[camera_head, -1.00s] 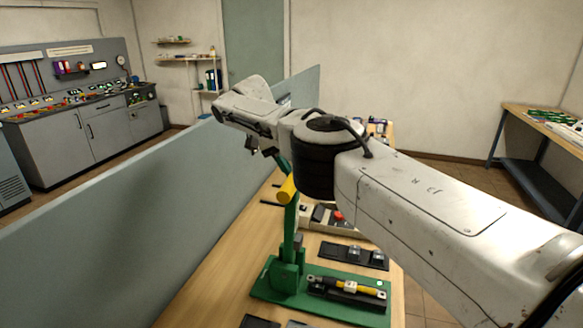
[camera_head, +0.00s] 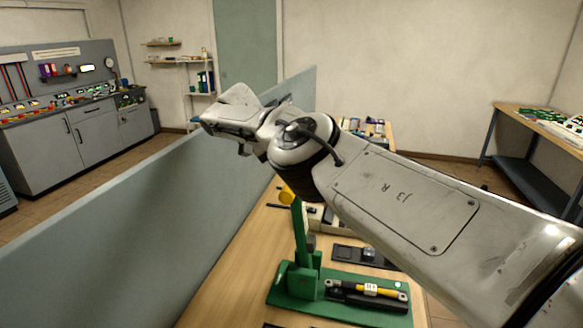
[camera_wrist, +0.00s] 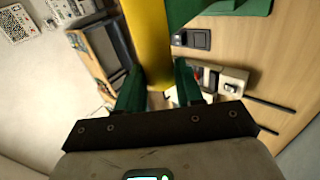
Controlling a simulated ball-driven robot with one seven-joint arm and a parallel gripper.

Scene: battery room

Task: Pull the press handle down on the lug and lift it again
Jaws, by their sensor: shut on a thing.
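The green press (camera_head: 300,280) stands on a green base on the workbench, its green lever (camera_head: 300,228) pointing up. The yellow handle grip (camera_head: 287,194) at the lever's top is partly covered by my arm. In the wrist view the yellow grip (camera_wrist: 148,40) runs between the two green fingers of my gripper (camera_wrist: 159,82), which is shut on it. The gripper's fingers are hidden behind my arm in the head view. A yellow cable with a metal lug (camera_head: 372,289) lies on a black block on the press base, with the lever upright beside it.
A grey partition (camera_head: 150,215) runs close along the bench's left side. Black trays (camera_head: 362,257) and a light box with small parts stand on the workbench (camera_head: 235,270) behind the press. A control cabinet (camera_head: 70,130) and a side table (camera_head: 535,125) stand farther off.

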